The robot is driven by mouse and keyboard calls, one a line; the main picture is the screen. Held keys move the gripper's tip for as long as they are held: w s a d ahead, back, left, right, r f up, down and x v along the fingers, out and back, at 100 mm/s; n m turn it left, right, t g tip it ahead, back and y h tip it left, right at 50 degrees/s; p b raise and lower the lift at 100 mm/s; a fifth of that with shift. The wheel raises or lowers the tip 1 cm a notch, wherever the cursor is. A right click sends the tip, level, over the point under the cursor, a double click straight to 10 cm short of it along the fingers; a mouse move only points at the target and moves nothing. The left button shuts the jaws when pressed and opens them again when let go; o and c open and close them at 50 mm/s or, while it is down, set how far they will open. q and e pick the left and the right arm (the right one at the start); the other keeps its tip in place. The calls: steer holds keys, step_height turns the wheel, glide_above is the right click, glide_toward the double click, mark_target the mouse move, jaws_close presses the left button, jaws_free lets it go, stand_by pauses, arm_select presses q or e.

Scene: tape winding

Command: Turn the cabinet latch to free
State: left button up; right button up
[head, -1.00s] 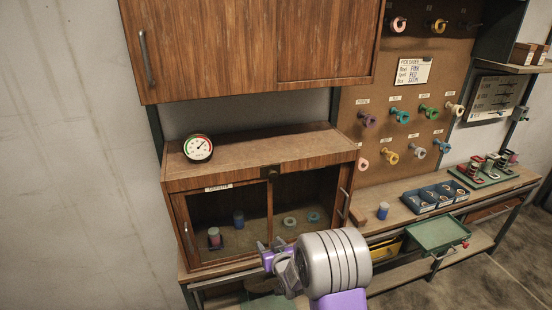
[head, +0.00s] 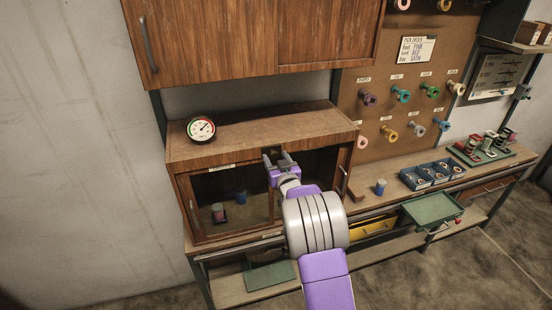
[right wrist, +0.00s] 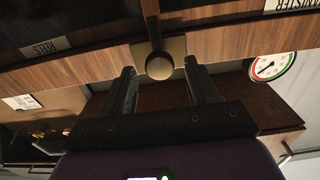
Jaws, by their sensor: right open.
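The low wooden cabinet (head: 250,151) has two dark glass doors. Its latch shows in the right wrist view as a round dark knob (right wrist: 159,66) on a brass plate (right wrist: 177,48), with a dark bar running from it. In the head view the latch (head: 271,150) is partly hidden behind my right gripper (head: 279,157). That gripper is open and empty at the front of the cabinet. In the right wrist view its two fingers (right wrist: 160,70) stand either side of the knob, with gaps between; I cannot tell if the tips reach past it. My left gripper is not in view.
A round gauge (head: 201,128) stands on the cabinet top. A blue spool (head: 380,186) and blue trays (head: 430,174) sit on the bench to the right. A wall cupboard (head: 230,45) hangs above.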

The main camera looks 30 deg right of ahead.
steer(key=shift+w, duration=0.2)
steer(key=c, duration=1)
